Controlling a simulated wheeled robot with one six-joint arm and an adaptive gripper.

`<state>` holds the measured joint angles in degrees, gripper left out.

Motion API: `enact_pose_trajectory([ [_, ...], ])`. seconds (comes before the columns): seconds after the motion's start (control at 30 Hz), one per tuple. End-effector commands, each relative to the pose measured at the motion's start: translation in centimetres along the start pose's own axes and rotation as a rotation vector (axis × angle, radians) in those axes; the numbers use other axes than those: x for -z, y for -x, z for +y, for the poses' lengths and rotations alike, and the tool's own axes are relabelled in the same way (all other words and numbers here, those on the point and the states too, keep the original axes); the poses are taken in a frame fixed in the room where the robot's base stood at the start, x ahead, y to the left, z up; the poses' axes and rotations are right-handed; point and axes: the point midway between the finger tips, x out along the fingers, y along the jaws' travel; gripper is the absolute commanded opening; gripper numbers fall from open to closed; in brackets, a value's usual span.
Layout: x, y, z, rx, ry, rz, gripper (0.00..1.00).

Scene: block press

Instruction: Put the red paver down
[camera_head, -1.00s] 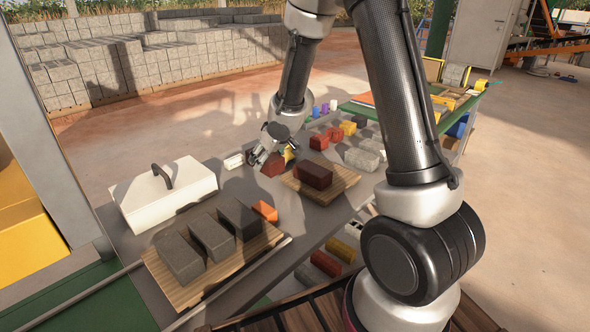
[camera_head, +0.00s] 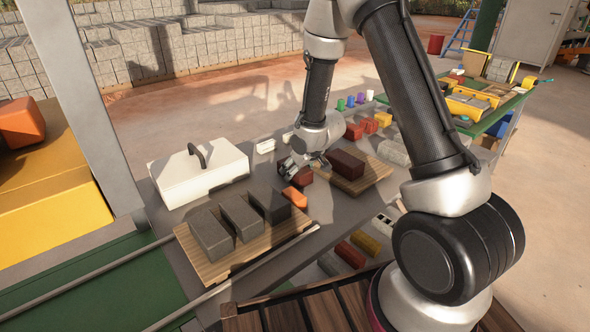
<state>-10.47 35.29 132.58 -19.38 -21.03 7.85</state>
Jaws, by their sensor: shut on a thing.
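The red paver (camera_head: 304,178) is in my gripper (camera_head: 303,168), which is shut on it with the fingers partly hiding it. The paver is low over the grey table, between the orange block (camera_head: 295,197) and the wooden board (camera_head: 374,176) on the right. I cannot tell whether it touches the table. A dark red brick (camera_head: 346,164) lies on that board, just right of my gripper.
Several dark grey blocks (camera_head: 240,216) stand on a wooden pallet (camera_head: 205,267) at front left. A white box with a handle (camera_head: 199,177) stands behind it. Several coloured blocks (camera_head: 369,126) lie beyond the board. Bare tabletop shows left of my gripper.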

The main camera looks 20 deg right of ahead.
Motion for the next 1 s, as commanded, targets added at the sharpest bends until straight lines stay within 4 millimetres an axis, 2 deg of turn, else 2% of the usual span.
enact_pose_trajectory([
  [0.23,0.0,-0.2,0.0,0.000,0.000,0.002,0.00],
  [0.27,-0.1,-0.2,0.0,0.000,-0.001,0.000,0.55],
  [0.37,-0.1,-0.2,0.0,0.000,0.000,0.000,0.73],
  [0.77,0.1,0.2,0.0,0.000,0.001,0.001,0.75],
  [0.87,0.2,1.4,0.0,0.000,0.001,0.003,0.75],
  [1.0,0.2,4.4,0.0,-0.001,0.001,0.004,0.75],
])
